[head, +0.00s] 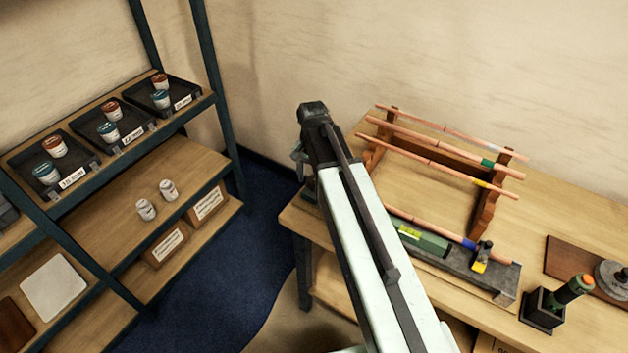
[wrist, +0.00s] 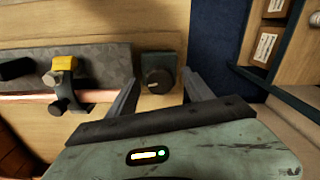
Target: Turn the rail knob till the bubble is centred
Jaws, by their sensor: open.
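The rail knob (wrist: 158,80) is a dark round knob with a pale pointer mark on a dark teal block, at the end of the grey rail (wrist: 100,62) in the wrist view. My gripper (wrist: 160,73) is open and empty, its two fingers spread to either side of the knob; I cannot tell whether they touch it. In the head view the rail (head: 485,282) lies along the bench front, partly hidden by my arm. A green spirit level (head: 428,243) with a yellow-green vial sits by it; its bubble is too small to read.
A copper pipe (head: 437,231) with a blue band runs along the rail past a yellow-topped clamp (head: 480,262). A wooden rack (head: 483,215) holds several pipes behind. A black holder (head: 541,310) stands right. Shelves (head: 120,150) with cups stand left across a floor gap.

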